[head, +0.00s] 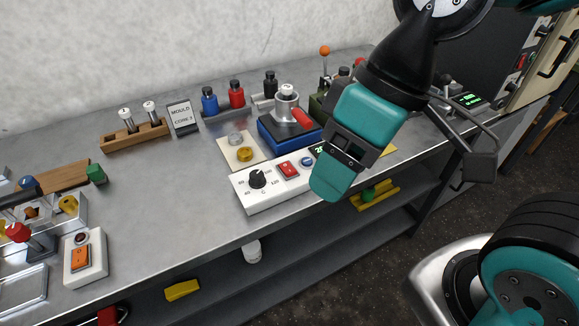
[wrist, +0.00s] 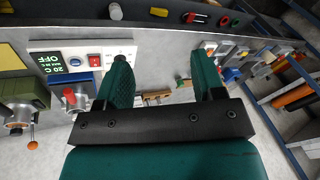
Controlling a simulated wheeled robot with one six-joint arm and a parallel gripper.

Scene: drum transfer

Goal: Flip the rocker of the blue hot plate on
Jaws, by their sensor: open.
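The blue hot plate (head: 272,138) stands on the bench with a grey vessel and red handle on top. My gripper (head: 338,170) is open and empty. In the head view it covers the panel's right end and part of the display. I cannot tell the rocker's position.
A white box with an orange rocker (head: 81,258) stands at the front left. Blue, red and black bottles (head: 237,95) stand behind the hot plate. A tile with a yellow weight (head: 244,154) lies left of it. A shelf under the bench holds yellow items (head: 182,290).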

